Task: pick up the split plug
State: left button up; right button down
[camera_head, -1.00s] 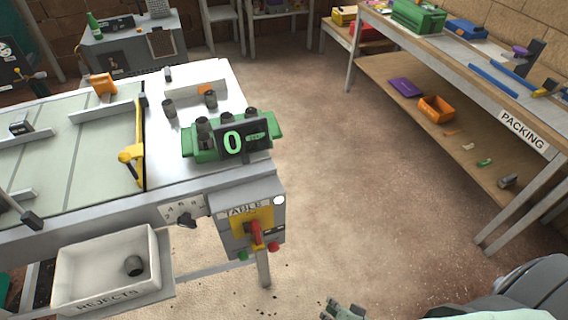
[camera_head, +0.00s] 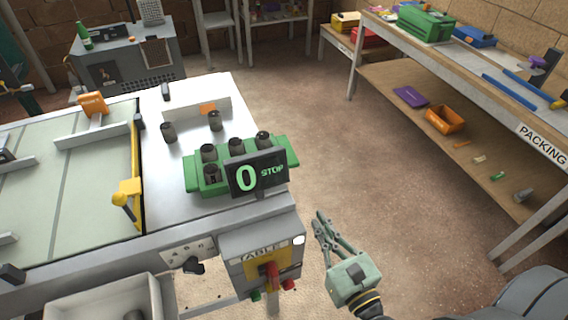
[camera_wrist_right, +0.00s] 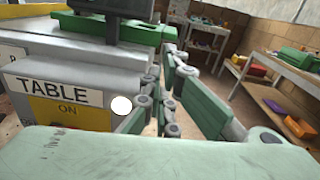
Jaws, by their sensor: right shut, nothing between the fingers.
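Several dark grey cylindrical plugs stand on the machine table (camera_head: 205,95). Two loose plugs, a left one (camera_head: 169,132) and a right one (camera_head: 215,120), stand behind the green rack (camera_head: 285,153). Other plugs, such as this one (camera_head: 263,140), sit in the rack. Another plug (camera_head: 134,315) lies in the bin below, cut by the picture's lower edge. I cannot tell which plug is split. My right gripper (camera_head: 320,217) is shut and empty, in free air to the right of the table's front corner. It also shows in the wrist view (camera_wrist_right: 168,52). My left gripper is out of view.
A control box (camera_head: 262,255) with a red handle hangs at the table's front corner. A yellow-handled lever (camera_head: 126,193) stands left of the rack. The packing bench (camera_head: 505,75) is at right, with clear floor between.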

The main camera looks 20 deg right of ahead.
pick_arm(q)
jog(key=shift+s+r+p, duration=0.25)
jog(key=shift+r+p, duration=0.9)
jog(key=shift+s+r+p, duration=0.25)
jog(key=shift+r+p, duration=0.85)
pick_arm(e)
jog(key=w+a+r, duration=0.1)
jog(key=w, duration=1.4)
jog(key=shift+w+m, duration=0.15)
jog(key=shift+m, duration=0.25)
